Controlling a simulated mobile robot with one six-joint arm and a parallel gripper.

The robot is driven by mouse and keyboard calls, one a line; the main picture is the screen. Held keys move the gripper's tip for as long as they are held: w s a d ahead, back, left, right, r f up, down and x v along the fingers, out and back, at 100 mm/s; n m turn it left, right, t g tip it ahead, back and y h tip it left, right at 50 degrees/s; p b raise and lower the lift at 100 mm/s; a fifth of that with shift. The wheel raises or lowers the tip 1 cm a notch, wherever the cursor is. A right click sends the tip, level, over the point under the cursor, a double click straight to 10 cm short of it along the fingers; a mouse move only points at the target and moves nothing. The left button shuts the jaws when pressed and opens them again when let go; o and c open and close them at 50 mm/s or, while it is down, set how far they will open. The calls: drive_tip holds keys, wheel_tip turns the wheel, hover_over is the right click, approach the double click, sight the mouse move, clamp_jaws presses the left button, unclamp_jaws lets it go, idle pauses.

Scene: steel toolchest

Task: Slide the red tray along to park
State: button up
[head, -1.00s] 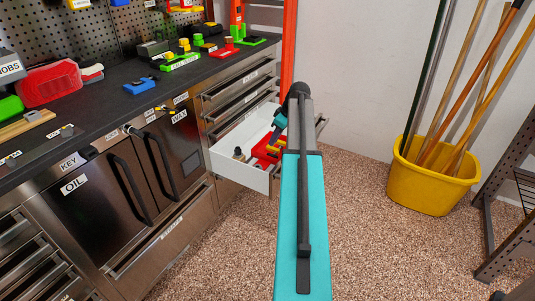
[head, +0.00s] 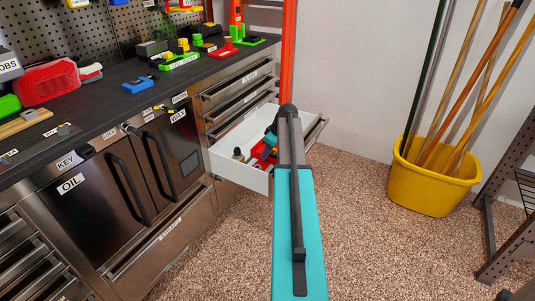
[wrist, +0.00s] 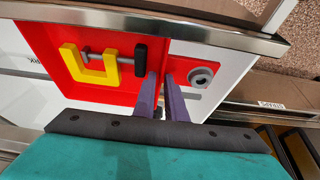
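The red tray (head: 262,163) lies inside the open white drawer (head: 238,174). In the wrist view the tray (wrist: 35,38) holds a yellow clamp (wrist: 72,65) with a dark-ended screw. A round grey piece (wrist: 202,77) stands to the right of the fingers. My gripper (wrist: 161,76) points down at the tray's right edge, with its two purple fingers close together and a narrow gap between them. Whether they grip the tray wall is not clear. In the head view my arm hides the fingertips and part of the tray.
Drawer walls stand close around the tray. Shut steel drawers (head: 236,88) are above the open one. The dark worktop (head: 105,105) carries tools and small parts. A yellow bucket (head: 430,190) with several poles stands at the right. An orange upright (head: 289,55) rises behind the drawer. The speckled floor between is clear.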

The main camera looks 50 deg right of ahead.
drive_tip(key=shift+c, duration=0.2)
clamp_jaws()
idle(1.1)
